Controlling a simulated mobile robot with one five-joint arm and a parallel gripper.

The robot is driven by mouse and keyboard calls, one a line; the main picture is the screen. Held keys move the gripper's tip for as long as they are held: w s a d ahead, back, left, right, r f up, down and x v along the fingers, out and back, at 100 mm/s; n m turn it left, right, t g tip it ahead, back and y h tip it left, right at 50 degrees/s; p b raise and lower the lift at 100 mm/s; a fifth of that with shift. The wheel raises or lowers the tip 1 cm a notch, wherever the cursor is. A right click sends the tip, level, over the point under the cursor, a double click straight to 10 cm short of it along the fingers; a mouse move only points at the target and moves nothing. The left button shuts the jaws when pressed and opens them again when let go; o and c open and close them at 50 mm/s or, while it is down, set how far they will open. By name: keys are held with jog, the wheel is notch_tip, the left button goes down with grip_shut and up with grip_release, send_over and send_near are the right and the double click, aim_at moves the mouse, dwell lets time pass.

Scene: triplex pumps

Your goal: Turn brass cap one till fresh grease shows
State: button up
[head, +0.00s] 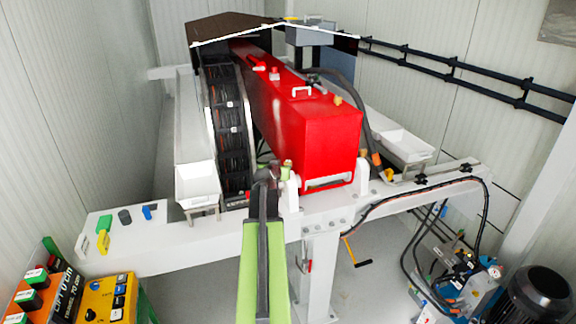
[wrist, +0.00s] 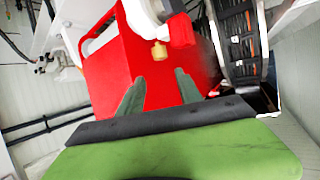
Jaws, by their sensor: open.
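A small brass cap (wrist: 159,51) shows in the wrist view, beside a red part and a white cylindrical fitting. I cannot read a number on it, and I see no grease. My gripper (wrist: 160,78) has its two grey-green fingers apart, with nothing between them. The cap lies just beyond the fingertips, roughly in line with the gap, apparently untouched. In the head view my gripper (head: 271,168) is at the near end of the red housing (head: 328,140), by the white beam. It is small there, and the cap cannot be clearly made out beside it.
A black cable chain (head: 230,130) runs left of the housing. White trays (head: 196,184) stand on both sides. The white beam (head: 165,240) carries small coloured blocks at left. A control panel (head: 105,300) is at lower left, a dark motor (head: 540,293) at lower right.

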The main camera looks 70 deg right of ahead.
aim_at(288, 162)
jog(key=b+x, duration=0.5)
jog(key=x, duration=1)
jog(key=shift+d, duration=0.25)
